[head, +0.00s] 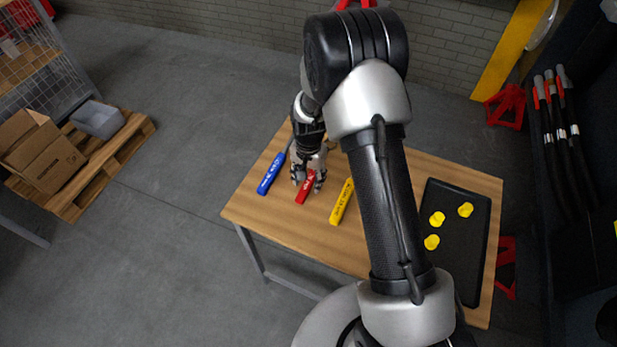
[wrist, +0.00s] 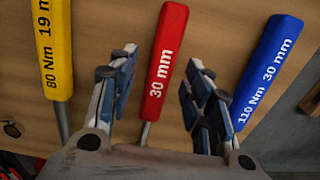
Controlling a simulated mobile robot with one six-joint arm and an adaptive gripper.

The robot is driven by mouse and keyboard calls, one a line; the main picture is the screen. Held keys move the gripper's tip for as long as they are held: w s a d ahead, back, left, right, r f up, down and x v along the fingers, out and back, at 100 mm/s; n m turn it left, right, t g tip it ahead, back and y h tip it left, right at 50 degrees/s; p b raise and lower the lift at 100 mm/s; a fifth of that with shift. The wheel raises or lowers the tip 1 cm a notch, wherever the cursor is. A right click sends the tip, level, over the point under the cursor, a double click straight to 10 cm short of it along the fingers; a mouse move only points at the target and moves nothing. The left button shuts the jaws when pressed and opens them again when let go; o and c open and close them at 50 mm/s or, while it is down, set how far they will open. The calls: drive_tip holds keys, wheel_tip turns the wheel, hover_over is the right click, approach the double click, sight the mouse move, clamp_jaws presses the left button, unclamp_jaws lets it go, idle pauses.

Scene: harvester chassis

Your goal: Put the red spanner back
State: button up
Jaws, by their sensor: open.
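The red spanner (head: 306,187) lies on the wooden table between a blue and a yellow one. In the wrist view its red handle (wrist: 166,60), marked 30 mm, stands between my two fingers, and its metal shaft runs down behind the gripper body. My gripper (head: 308,178) is over the red spanner in the head view. In the wrist view my gripper (wrist: 160,85) is open, with a gap between each finger and the handle. The far end of the red spanner is hidden by my gripper.
The blue spanner (head: 271,174) lies to the left and the yellow spanner (head: 342,202) to the right on the table (head: 290,222). A black tray (head: 462,240) with yellow caps (head: 432,242) lies at the table's right end. A pallet with boxes (head: 45,155) stands on the floor.

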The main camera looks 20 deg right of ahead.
wheel_tip(320, 180, up, 12)
idle(0.6)
drive_tip(key=shift+s+r, duration=0.1)
drive_tip(key=shift+s, duration=0.05)
drive_tip(key=s+r+n+t, duration=0.1)
drive_tip(key=s+r+n, duration=0.1)
drive_tip(key=s+r, duration=0.45)
drive_tip(key=s+r+n+t, duration=0.1)
drive_tip(key=s+r, duration=0.3)
drive_tip(key=r, duration=0.6)
drive_tip(key=s+r+n+t, duration=0.1)
drive_tip(key=s+r+n, duration=0.1)
drive_tip(key=s, duration=0.6)
drive_tip(key=s+r+n+t, duration=0.1)
drive_tip(key=s+r+n, duration=0.1)
drive_tip(key=s, duration=0.6)
drive_tip(key=shift+s+r+n, duration=0.2)
drive_tip(key=shift+s+n, duration=0.2)
drive_tip(key=shift+d, duration=0.1)
